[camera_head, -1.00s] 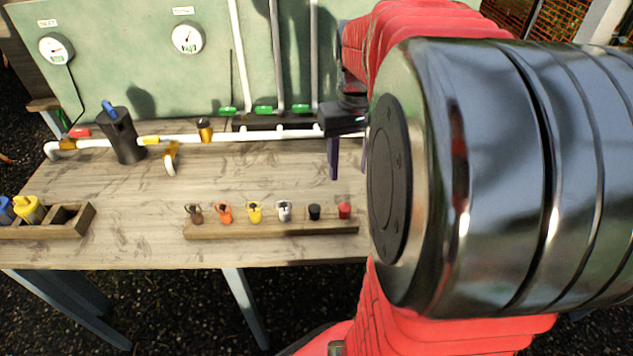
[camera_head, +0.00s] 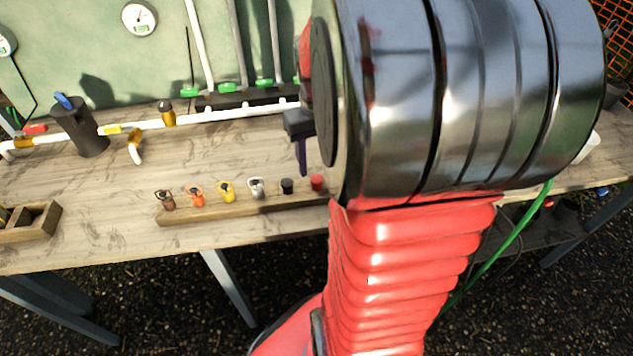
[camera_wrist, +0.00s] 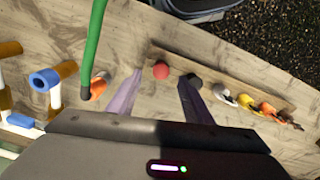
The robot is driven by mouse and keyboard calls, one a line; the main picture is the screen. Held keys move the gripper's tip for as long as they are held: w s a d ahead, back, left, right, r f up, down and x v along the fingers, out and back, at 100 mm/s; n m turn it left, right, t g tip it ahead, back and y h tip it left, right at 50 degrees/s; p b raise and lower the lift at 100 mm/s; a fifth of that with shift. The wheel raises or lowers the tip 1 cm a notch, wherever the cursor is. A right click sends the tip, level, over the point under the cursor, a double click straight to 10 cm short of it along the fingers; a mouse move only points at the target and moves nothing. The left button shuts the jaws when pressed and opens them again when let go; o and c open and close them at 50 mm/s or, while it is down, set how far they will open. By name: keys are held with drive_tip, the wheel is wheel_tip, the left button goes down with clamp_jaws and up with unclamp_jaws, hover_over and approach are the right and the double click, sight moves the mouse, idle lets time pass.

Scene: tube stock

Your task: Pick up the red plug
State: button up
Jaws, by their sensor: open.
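The red plug (camera_head: 317,182) stands at the right end of a row of plugs on a wooden strip. It also shows as a round red top in the wrist view (camera_wrist: 161,70). My gripper (camera_wrist: 160,76) is open and empty, its two purple fingers pointing at the row. In the wrist view the red plug lies between the fingertips, and the right fingertip is close beside or over the black plug (camera_wrist: 194,80). In the head view my gripper (camera_head: 304,170) is just behind the row, partly hidden by my arm. I cannot tell its exact height.
The wooden strip (camera_head: 245,207) also carries the black plug (camera_head: 287,186) and several coloured ones to its left. A white pipe (camera_head: 230,115) runs behind, with a dark cylinder (camera_head: 80,127) at left. A green hose (camera_wrist: 92,45) crosses the wrist view left of the fingers.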

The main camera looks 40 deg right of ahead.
wheel_tip(320, 180, down, 4)
drive_tip(key=shift+f, duration=0.15)
idle(0.6)
clamp_jaws()
idle(0.3)
wheel_tip(320, 180, up, 10)
idle(0.6)
idle(0.6)
wheel_tip(320, 180, up, 5)
hover_over(317, 177)
idle(1.1)
